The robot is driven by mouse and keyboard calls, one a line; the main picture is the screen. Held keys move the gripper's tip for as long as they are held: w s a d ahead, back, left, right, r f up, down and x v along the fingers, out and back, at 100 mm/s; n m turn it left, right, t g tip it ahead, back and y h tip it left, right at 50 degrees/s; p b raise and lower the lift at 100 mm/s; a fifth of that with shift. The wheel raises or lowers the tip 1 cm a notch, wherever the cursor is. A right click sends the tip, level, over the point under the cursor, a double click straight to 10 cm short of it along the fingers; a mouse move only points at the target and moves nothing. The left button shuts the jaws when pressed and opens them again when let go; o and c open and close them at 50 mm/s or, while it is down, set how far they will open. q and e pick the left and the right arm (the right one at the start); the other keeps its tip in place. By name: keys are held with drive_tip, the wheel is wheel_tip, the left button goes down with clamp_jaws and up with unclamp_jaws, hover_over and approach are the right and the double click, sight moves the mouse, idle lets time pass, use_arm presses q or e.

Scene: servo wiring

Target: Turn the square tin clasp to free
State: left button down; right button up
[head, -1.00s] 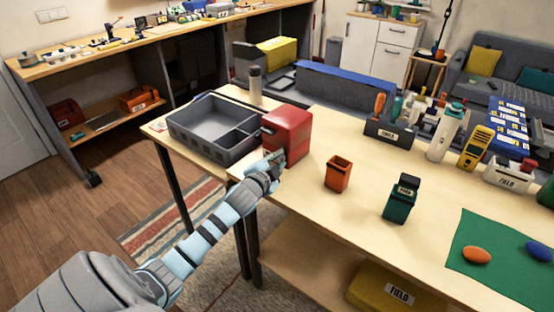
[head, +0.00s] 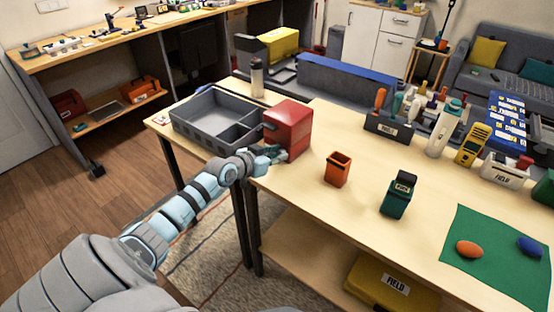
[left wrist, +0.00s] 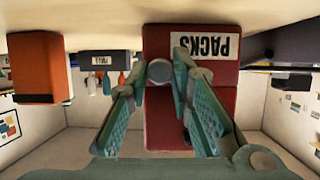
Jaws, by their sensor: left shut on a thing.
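The square red tin (head: 290,127) stands on the light wooden table beside the grey tray. In the left wrist view the red tin (left wrist: 163,130) shows upside down with a white PACKS label (left wrist: 206,46). A small round grey clasp (left wrist: 160,71) sits on its face. My left gripper (head: 277,153) is at the tin's near face. In the left wrist view its green fingers (left wrist: 157,78) are closed on the clasp, one on each side. The clasp is hidden in the head view. My right gripper is in neither view.
A grey divided tray (head: 212,122) stands directly left of the tin. An orange bin (head: 337,170) and a green labelled container (head: 397,197) stand to the right. A tool holder (head: 388,126) is farther back. The table between tin and orange bin is clear.

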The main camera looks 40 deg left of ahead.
use_arm(q)
drive_tip(key=n+h+b, duration=0.1)
drive_tip(key=b, duration=0.1)
drive_tip(key=n+b, duration=0.1)
drive_tip(key=b, duration=0.1)
drive_tip(key=n+h+b, duration=0.1)
drive_tip(key=b, duration=0.1)
drive_tip(key=shift+a+f+n+h, duration=0.2)
drive_tip(key=shift+f+n+h, duration=0.05)
drive_tip(key=shift+n+h, duration=0.05)
drive_tip(key=shift+r+n+t+h+b, duration=0.15)
drive_tip(key=shift+n+t+h+b, duration=0.2)
drive_tip(key=shift+n+b, duration=0.55)
drive_tip(key=c, duration=1.4)
unclamp_jaws()
